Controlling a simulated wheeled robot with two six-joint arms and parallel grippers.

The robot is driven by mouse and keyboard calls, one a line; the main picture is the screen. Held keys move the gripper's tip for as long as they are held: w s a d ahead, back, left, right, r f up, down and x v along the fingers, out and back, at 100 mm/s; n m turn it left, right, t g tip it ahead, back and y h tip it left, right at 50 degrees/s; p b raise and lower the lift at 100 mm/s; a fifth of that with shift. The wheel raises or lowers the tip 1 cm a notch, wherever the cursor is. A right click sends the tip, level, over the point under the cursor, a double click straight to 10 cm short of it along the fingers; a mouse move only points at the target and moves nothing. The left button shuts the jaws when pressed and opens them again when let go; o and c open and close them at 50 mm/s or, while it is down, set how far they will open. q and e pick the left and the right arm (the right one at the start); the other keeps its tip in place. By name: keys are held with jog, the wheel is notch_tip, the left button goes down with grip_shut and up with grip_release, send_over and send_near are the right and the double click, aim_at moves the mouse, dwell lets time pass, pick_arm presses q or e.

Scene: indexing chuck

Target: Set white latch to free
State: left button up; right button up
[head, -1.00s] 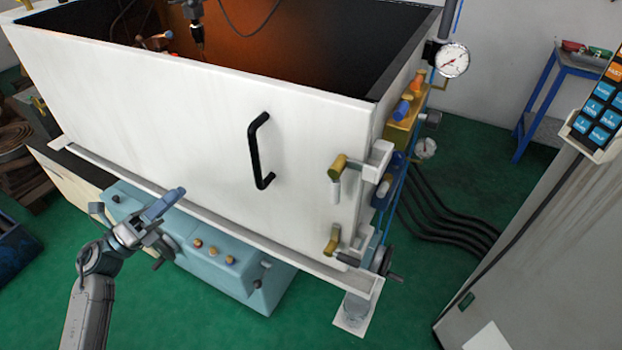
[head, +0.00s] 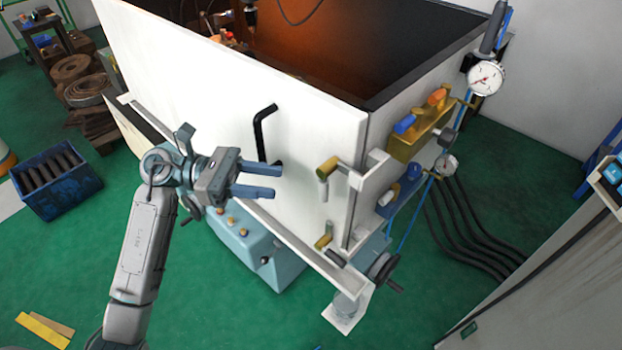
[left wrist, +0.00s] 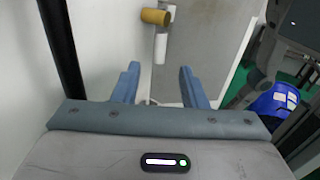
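The white latch is on the right end of the white door panel (head: 215,85). It has a brass barrel (head: 328,166) with a white grip (head: 323,192) hanging down from it. In the left wrist view the brass barrel (left wrist: 155,17) and white grip (left wrist: 161,47) show ahead, beyond the fingertips. My left gripper (head: 274,181) is open and empty, in front of the panel and left of the latch in the head view. The fingers are apart from the latch. A second brass latch with a dark grip (head: 334,258) sits below it. My right gripper is not in view.
A black door handle (head: 260,135) is close to my left gripper. A handwheel (head: 382,268) and brass valve block (head: 415,135) are on the machine's right side. A grey cabinet (head: 560,270) stands at right.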

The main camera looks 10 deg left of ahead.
pick_arm(q)
jog(key=d+p, duration=0.3)
jog(key=d, duration=0.5)
jog(key=shift+s+d, duration=0.15)
jog(key=shift+d, duration=0.1)
jog(key=shift+r, duration=0.1)
grip_shut()
